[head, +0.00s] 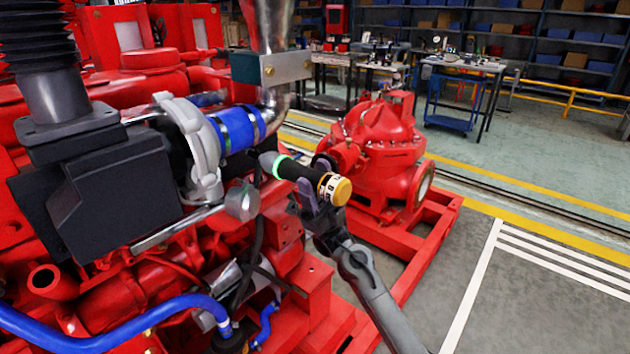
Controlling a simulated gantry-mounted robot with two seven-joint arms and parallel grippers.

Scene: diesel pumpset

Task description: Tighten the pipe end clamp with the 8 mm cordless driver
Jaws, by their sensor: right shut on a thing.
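A blue hose (238,128) joins the grey turbocharger housing (193,135) to the shiny metal pipe (273,103). Thin metal clamp bands circle the hose; the one by the pipe (259,122) looks like the pipe end clamp. Its screw is too small to make out. My right gripper (323,196) is shut on the cordless driver (305,176), a dark cylinder with a grey nose, a glowing green ring and a yellow end cap. The driver's nose points left, just below the hose and pipe. Whether it touches anything I cannot tell. My left gripper is not in view.
The red engine (140,285) fills the left, with a black box (100,185) in front of the hose. A red pump (378,140) stands behind my right gripper. A workbench (463,63) and shelves are farther back. Open floor lies at the right.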

